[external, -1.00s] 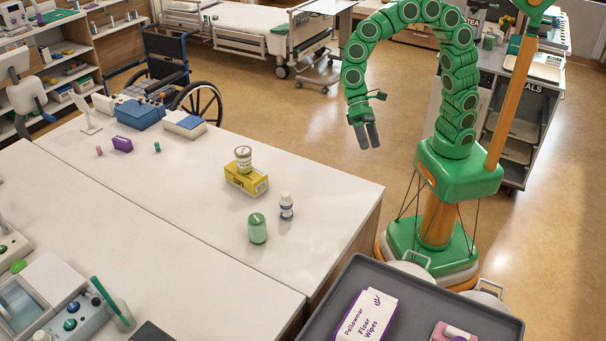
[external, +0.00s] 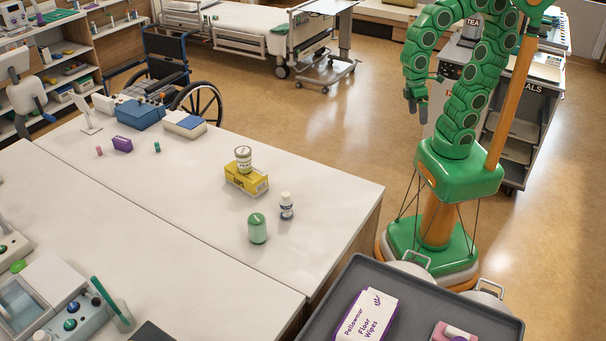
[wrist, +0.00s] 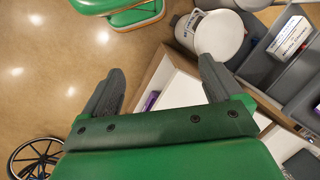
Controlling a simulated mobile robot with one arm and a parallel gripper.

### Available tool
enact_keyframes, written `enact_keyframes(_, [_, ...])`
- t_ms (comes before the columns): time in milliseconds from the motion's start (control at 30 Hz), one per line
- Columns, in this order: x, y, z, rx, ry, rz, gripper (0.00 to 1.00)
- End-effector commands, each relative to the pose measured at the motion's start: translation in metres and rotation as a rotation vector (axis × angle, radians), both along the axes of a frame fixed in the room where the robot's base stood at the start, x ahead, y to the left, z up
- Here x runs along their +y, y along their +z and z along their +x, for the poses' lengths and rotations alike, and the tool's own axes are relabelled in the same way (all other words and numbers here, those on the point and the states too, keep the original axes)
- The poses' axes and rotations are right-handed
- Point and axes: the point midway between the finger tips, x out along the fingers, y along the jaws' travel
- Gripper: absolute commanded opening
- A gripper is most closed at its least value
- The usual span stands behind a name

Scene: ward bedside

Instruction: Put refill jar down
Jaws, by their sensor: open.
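A pale jar with a greenish label (external: 243,158) stands upright on a yellow box (external: 246,180) on the white table (external: 190,215). A green jar (external: 257,229) stands upright on the bare table top in front of them. I cannot tell from the labels which is the refill jar. My gripper (external: 417,110) is open and empty, pointing down over the floor beyond the table's right edge, well apart from both jars. In the wrist view my gripper (wrist: 162,70) has spread fingers with nothing held between them.
A grey tray (external: 470,312) with a floor wipes box (external: 365,317) is at the front. The table's middle is clear.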

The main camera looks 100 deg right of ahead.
Motion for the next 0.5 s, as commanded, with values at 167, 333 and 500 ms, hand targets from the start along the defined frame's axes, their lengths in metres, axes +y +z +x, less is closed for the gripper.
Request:
enact_keyframes(167, [-0.032, -0.002, -0.035, -0.019, 0.056, -0.091, 0.93])
enact_keyframes(333, [-0.046, -0.005, -0.052, -0.018, 0.088, -0.128, 0.93])
enact_keyframes(500, [-0.049, -0.005, -0.055, -0.018, 0.097, -0.137, 0.93])
